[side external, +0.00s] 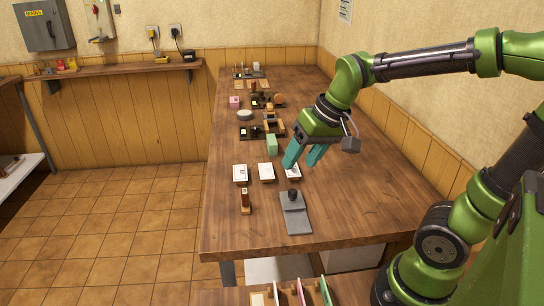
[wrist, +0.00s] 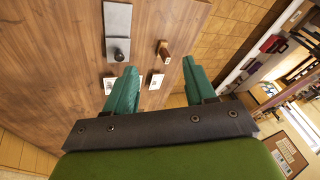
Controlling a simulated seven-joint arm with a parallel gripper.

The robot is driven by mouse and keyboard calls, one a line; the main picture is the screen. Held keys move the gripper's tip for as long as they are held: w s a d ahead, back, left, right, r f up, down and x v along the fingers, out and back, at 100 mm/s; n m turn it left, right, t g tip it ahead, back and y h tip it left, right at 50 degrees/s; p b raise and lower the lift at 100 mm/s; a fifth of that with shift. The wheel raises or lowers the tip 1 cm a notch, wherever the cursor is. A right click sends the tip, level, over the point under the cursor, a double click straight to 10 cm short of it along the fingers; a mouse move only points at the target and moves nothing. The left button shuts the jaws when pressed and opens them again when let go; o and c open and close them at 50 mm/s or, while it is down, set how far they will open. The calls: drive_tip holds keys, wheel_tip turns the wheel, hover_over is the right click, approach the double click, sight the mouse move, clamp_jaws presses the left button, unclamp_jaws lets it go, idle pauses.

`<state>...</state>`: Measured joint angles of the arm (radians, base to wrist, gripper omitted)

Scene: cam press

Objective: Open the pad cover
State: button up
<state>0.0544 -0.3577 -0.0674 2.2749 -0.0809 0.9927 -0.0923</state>
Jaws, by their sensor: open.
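A flat grey plate (side external: 297,218) with a black knob (side external: 293,194) at its far end lies near the front of the wooden bench. It also shows at the top of the wrist view (wrist: 117,20). I cannot tell for certain whether this is the pad with its cover. My gripper (side external: 302,160) is open and empty, above the bench and beyond the plate, near the right white card (side external: 292,173). In the wrist view its teal fingers (wrist: 158,75) are spread apart, and the plate and knob lie beyond the left finger.
A brown wooden-handled stamp (side external: 245,201) stands left of the plate. White cards (side external: 240,174) lie in a row behind. A green block (side external: 272,144), a dark tray (side external: 250,132) and several small items stand farther back. Bench (side external: 350,215) right of the plate is clear.

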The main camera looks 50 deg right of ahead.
sight(293, 191)
drive_tip(key=shift+w+d+f+n+g+h, duration=0.7)
drive_tip(key=shift+w+d+f+n+g, duration=1.15)
drive_tip(key=shift+w+d, duration=3)
drive_tip(key=shift+n+g, duration=0.35)
drive_tip(key=shift+g, duration=0.1)
drive_tip(key=f, duration=1)
drive_tip(key=s+f, duration=0.1)
drive_tip(key=f, duration=0.4)
drive_tip(key=shift+d+f, duration=0.3)
drive_tip(key=shift+d, duration=0.1)
clamp_jaws()
